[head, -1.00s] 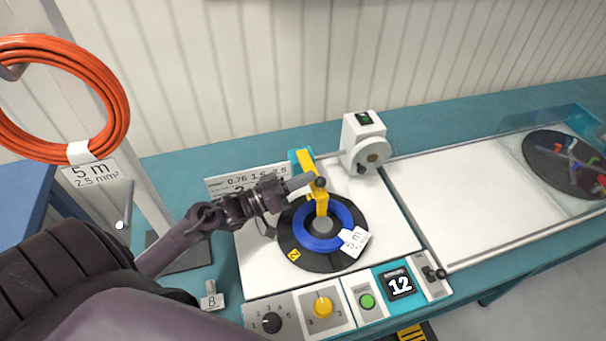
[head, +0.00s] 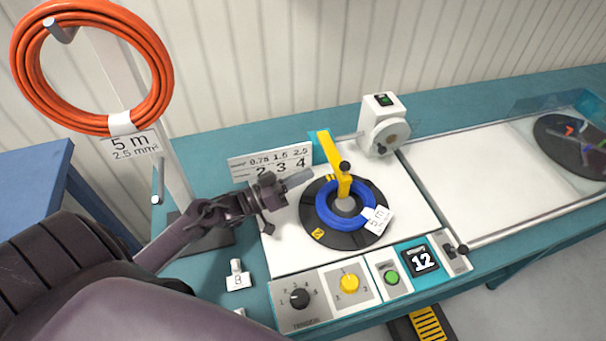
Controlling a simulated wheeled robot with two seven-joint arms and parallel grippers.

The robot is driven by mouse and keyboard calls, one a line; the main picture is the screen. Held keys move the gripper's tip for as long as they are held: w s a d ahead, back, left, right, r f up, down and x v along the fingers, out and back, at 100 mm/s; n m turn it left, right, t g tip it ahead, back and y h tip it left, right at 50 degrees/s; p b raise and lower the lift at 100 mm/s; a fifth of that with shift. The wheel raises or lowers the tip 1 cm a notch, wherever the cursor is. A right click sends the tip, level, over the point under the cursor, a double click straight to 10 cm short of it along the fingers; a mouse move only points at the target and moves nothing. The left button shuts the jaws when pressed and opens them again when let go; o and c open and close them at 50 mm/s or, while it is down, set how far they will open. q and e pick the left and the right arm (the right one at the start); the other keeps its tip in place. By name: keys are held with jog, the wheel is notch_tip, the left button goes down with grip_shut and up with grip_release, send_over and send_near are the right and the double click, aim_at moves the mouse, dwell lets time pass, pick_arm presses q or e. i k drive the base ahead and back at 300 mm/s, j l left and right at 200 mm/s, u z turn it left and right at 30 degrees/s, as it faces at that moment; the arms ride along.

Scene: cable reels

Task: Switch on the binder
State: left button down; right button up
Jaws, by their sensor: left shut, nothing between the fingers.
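The winding machine has a white top (head: 420,225) with a black round plate (head: 318,222) carrying a blue cable coil (head: 332,213) with a white "5 m" tag (head: 378,219). A yellow arm (head: 331,152) with a black knob reaches over the coil's middle. A white unit (head: 382,125) behind the coil has a dark switch with a green mark (head: 384,99) on top and a round front part. I cannot tell for sure which part is the binder. My left gripper (head: 299,178) is shut and empty, just left of the yellow arm and apart from it. My right gripper is not in view.
An orange coil (head: 152,75) hangs at left. A sign (head: 270,162) stands behind my gripper.

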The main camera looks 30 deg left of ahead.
aim_at(463, 249)
jog(key=k+l, duration=0.5)
jog(key=k, duration=0.2)
jog(key=k+l, duration=0.5)
jog(key=k, duration=0.15)
